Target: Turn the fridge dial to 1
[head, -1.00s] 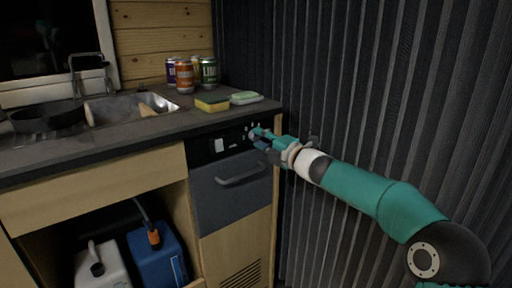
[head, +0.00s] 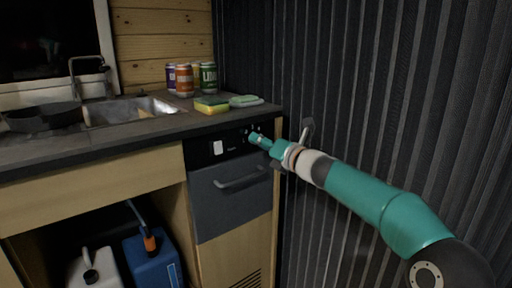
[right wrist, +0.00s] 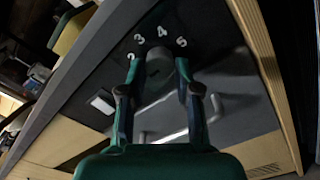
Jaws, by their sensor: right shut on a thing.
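The fridge dial (right wrist: 157,66) is a grey round knob on the dark control panel, seen in the right wrist view. White numerals 3, 4 and 5 stand around its far side, with a partly covered numeral, apparently 2, beside 3; no 1 is visible. My right gripper (right wrist: 158,75) is shut on the dial, one finger on each side. In the head view my right gripper (head: 258,140) reaches the panel from the right and covers the dial. The fridge (head: 228,198) has a dark front with a grey bar handle, below the counter. My left gripper is not in view.
A yellow-green sponge (head: 211,105) and a pale green item (head: 245,101) lie on the counter above the panel. Several cans (head: 184,80) stand behind them. A ribbed dark wall (head: 390,90) runs close on the right. A blue canister (head: 152,262) stands below left.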

